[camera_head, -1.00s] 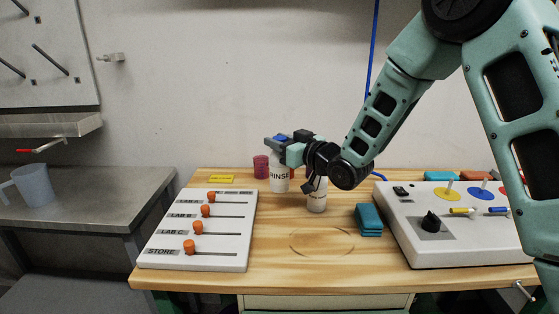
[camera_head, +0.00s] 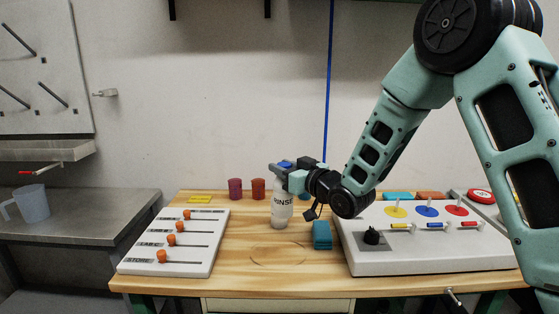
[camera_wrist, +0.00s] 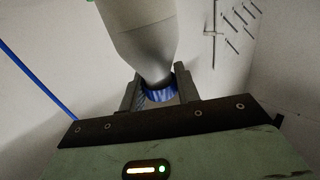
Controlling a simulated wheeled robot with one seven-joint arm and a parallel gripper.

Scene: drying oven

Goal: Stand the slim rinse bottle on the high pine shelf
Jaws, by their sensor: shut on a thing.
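The slim rinse bottle (camera_head: 281,209) is white, with a RINSE label and a blue cap. My gripper (camera_head: 284,166) is shut on it at the cap end and holds it upright over the workbench. I cannot tell how far its base is above the wood. In the wrist view, the pale bottle body (camera_wrist: 146,42) and blue cap (camera_wrist: 160,95) lie between the two fingers (camera_wrist: 160,92). The high pine shelf itself does not show clearly; dark brackets (camera_head: 268,8) hang at the top of the head view.
A blue cable (camera_head: 328,90) runs down the wall. The front middle of the bench is clear.

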